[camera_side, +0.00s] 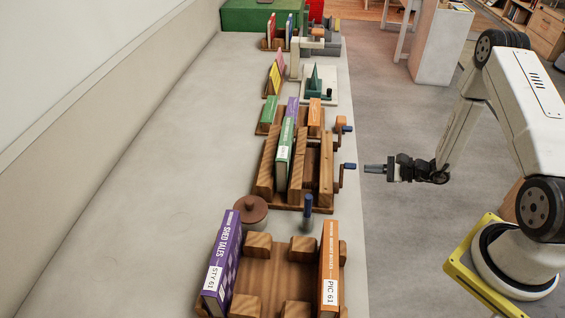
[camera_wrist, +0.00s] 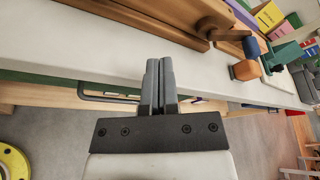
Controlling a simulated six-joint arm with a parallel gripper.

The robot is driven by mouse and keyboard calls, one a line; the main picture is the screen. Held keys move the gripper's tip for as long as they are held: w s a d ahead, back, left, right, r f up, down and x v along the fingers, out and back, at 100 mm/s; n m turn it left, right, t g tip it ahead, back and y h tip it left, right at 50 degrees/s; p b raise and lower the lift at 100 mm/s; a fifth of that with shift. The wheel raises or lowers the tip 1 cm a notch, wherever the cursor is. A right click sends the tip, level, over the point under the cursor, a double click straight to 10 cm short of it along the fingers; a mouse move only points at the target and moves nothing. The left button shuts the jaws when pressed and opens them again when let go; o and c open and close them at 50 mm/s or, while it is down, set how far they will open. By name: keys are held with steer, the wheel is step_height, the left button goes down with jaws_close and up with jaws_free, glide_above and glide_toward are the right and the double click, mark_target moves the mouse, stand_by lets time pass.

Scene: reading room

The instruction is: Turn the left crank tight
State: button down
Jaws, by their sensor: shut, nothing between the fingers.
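The wooden press (camera_side: 326,188) holds a green book (camera_side: 284,155).
A wooden rack with a purple book (camera_side: 223,260) and an orange book (camera_side: 330,265) stands in front. A green tool (camera_side: 315,80) stands farther back. The left table side is bare.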

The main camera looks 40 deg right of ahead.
steer(key=x, duration=0.5)
steer(key=shift+a, duration=0.1)
steer(key=shift+s+a+r, duration=0.1)
steer(key=shift+s+r, duration=0.2)
steer(key=shift+r, duration=0.15)
steer(key=shift+s+a+r, duration=0.3)
steer(key=shift+r, duration=0.25)
steer(key=shift+s+a+r, duration=0.35)
steer(key=shift+r, duration=0.25)
